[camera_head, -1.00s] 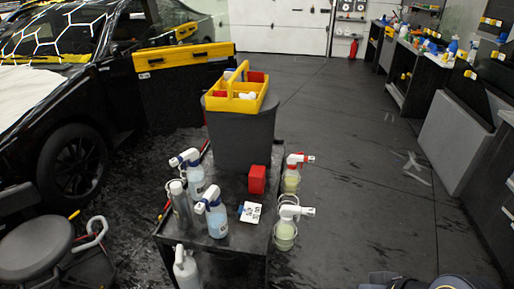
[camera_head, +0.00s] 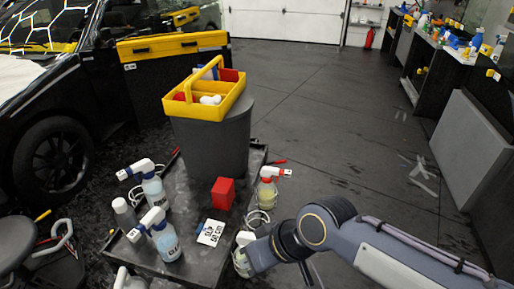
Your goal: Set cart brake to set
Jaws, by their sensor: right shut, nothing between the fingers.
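The dark cart (camera_head: 190,262) stands in the lower middle of the head view with bottles, a bucket and other items on it. I cannot clearly make out a brake or its setting. My right arm comes in from the lower right. My right gripper (camera_head: 256,258) is at the cart's right side, shut and empty, beside the lower-right spray bottle (camera_head: 241,262), which it partly covers. I cannot tell whether they touch. My left gripper is not in view.
A grey bucket (camera_head: 212,145) with a yellow caddy (camera_head: 205,107) stands on the cart. A red block (camera_head: 223,193), a white card (camera_head: 211,232) and several spray bottles are near. A black car (camera_head: 50,110) and stool (camera_head: 14,240) are left. Floor (camera_head: 340,130) to the right is clear.

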